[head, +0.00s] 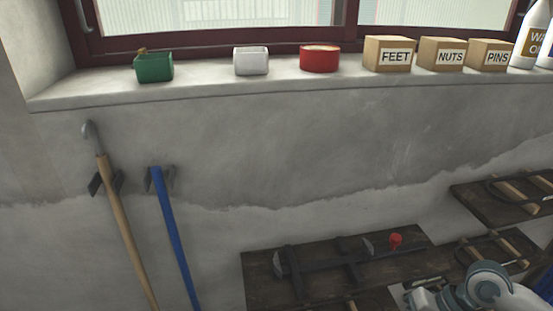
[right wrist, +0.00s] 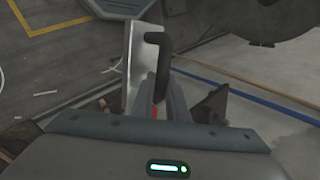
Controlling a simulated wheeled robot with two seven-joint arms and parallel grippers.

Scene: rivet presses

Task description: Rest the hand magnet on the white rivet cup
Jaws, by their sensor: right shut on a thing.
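The white rivet cup (head: 250,61) stands upright on the window sill in the head view, between a green cup (head: 154,67) and a red cup (head: 319,60). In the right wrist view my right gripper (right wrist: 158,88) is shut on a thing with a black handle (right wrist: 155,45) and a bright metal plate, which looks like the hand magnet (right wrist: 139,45). Fingers hide its lower part. In the head view only part of my right arm shows at the bottom right, well below and right of the white cup. My left gripper is out of view.
Dark wall boards (head: 270,295) with tools are below. A wooden-handled tool (head: 125,235) and a blue-handled tool (head: 175,240) hang left.

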